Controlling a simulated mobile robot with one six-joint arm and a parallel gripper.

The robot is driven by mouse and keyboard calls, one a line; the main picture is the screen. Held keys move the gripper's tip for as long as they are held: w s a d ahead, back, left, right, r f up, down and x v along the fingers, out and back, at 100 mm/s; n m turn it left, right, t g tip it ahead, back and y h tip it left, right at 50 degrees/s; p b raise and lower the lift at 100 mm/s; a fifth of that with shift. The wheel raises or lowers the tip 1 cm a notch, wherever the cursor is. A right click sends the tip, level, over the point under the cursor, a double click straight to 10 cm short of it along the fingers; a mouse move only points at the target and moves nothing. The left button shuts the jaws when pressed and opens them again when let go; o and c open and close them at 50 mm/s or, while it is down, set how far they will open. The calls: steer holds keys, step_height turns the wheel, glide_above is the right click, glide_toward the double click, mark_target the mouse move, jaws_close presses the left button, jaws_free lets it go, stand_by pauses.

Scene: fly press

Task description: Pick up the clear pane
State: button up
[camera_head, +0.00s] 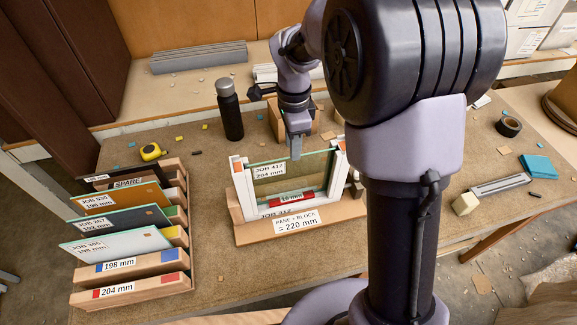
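The clear pane (269,182), greenish and labelled "JOB 412 204 mm", stands upright between the white posts of a frame (242,190) on a wooden base. A red-marked strip reading "16 mm" (292,197) shows at the pane's lower edge. My gripper (296,154) points down at the middle of the pane's top edge, and its finger overlaps the pane in the picture. I see it nearly edge-on, so the gap between the fingers and any contact with the pane are hidden.
A wooden rack (148,262) at left holds several labelled panes. A black bottle (230,110) stands behind, left of my gripper. A yellow tape measure (150,152), a tape roll (509,126) and teal sheets (538,167) lie on the table. My arm hides the table right of the frame.

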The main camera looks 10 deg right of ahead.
step_height(320, 180, down, 5)
glide_above(292, 179)
step_height(292, 179, down, 5)
steer(key=shift+w+r+b, duration=0.1)
steer(key=shift+w+b, duration=0.05)
steer(key=shift+b, duration=0.25)
jaws_close()
stand_by(1.0)
